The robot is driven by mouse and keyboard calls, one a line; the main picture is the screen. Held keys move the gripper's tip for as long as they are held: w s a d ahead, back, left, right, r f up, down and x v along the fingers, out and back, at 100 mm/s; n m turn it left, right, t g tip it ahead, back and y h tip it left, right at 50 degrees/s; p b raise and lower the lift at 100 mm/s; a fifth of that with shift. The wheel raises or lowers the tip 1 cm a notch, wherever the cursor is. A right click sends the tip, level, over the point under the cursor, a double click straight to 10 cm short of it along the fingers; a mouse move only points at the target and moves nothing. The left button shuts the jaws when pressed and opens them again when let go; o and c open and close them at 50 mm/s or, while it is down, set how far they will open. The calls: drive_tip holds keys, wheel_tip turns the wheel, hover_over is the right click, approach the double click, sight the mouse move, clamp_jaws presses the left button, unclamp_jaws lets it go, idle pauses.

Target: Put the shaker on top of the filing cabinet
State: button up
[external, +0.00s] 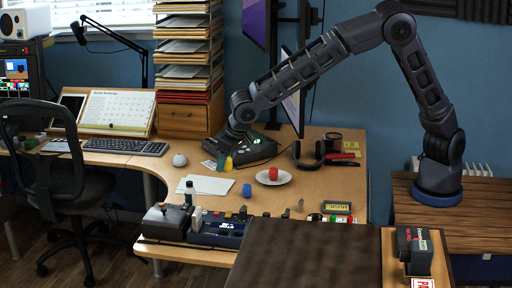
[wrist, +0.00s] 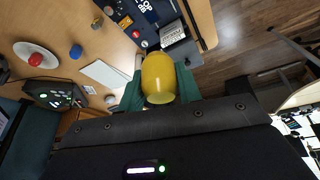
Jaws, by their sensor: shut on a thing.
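My gripper (external: 224,161) is in the air above the desk, near the white sheets. Its teal fingers are shut on a yellow, rounded thing that looks like the shaker (wrist: 158,77). In the wrist view the shaker fills the gap between the fingers; in the external view it shows as a small yellow spot (external: 228,164). A cabinet with a dark brown top (external: 305,250) stands in the foreground and may be the filing cabinet. Its visible top is bare, and its front is out of view.
A white plate (external: 285,179) with a red thing (external: 273,174), a blue cup-like thing (external: 246,190) and headphones (external: 308,154) are on the desk. Dark audio devices (external: 222,228) line the desk's front edge. A paper rack (external: 188,60) stands behind; a chair (external: 65,170) is at left.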

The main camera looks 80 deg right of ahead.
drive_tip(key=s+a+r+n+y, duration=0.1)
drive_tip(key=a+r+n, duration=0.15)
drive_tip(key=a, duration=0.65)
drive_tip(key=s+a+r+n, duration=0.1)
drive_tip(key=a+r, duration=0.2)
drive_tip(key=a, duration=0.6)
wheel_tip(320, 180, up, 18)
drive_tip(key=n+y, duration=0.4)
drive_tip(key=n, duration=0.5)
hover_over(300, 281)
drive_tip(key=s, duration=0.1)
drive_tip(key=shift+g, duration=0.4)
drive_tip(key=f, duration=1.2)
drive_tip(key=d+f, duration=0.1)
drive_tip(key=f, duration=0.6)
drive_tip(key=shift+f, duration=0.1)
drive_tip(key=o, duration=1)
drive_tip(key=shift+a, duration=0.1)
